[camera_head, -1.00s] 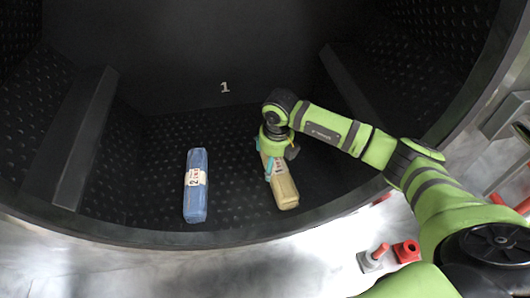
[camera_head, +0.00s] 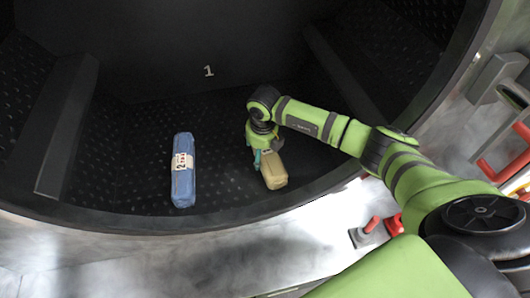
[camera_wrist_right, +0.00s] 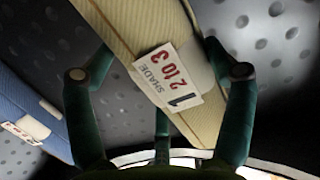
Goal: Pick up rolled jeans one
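A tan rolled bundle (camera_head: 274,172), which fits the rolled jeans, is at the front right of the dark drum floor. The label is hidden in the head view. I cannot tell whether the bundle touches the floor. My left gripper is not in view.
A blue rolled bundle (camera_head: 183,185) with a white label lies to the left on the drum floor; it also shows in the wrist view (camera_wrist_right: 28,85). The drum rim (camera_head: 110,222) curves along the front. Ribs (camera_head: 66,125) stand left and right.

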